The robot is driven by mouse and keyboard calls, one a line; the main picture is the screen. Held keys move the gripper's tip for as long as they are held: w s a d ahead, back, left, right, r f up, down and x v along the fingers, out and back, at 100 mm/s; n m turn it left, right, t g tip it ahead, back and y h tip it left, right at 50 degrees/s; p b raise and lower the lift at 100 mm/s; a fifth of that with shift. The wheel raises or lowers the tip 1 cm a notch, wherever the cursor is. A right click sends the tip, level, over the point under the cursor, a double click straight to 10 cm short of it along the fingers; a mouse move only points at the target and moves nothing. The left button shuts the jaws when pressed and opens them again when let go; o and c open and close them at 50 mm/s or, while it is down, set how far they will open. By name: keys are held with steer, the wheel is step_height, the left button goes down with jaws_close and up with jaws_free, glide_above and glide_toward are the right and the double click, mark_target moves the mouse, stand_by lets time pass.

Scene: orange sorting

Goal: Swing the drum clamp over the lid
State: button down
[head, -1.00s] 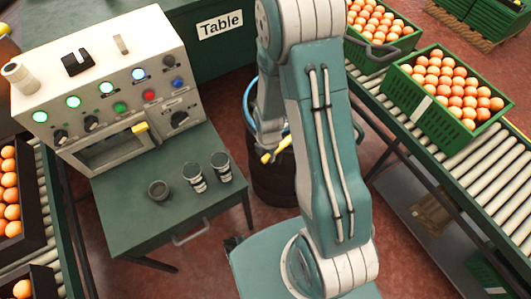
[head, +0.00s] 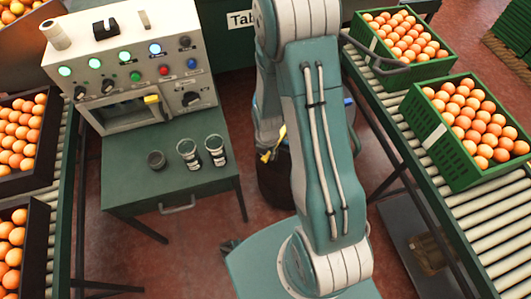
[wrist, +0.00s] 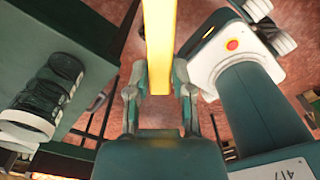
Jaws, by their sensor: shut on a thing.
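The dark drum (head: 273,186) stands on the floor behind my arm in the head view, with a bit of blue at its rim. My arm hides most of the drum and its lid, so I cannot tell how the clamp sits on the lid. A yellow bar, the clamp handle (head: 275,147), shows at my gripper (head: 268,143). In the wrist view the yellow handle (wrist: 158,40) runs between the two fingers of my gripper (wrist: 158,82), which are shut on it.
A green table (head: 165,185) with a control box (head: 130,65) and several dark cups (head: 188,152) stands left of the drum. A roller conveyor (head: 470,205) with green crates (head: 440,150) of oranges runs along the right. Black crates (head: 38,165) of oranges stand at far left.

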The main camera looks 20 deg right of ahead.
steer(key=shift+w, duration=0.2)
steer(key=c, duration=0.5)
jaws_free()
steer(key=shift+s, duration=0.1)
step_height(320, 180, up, 12)
stand_by(0.6)
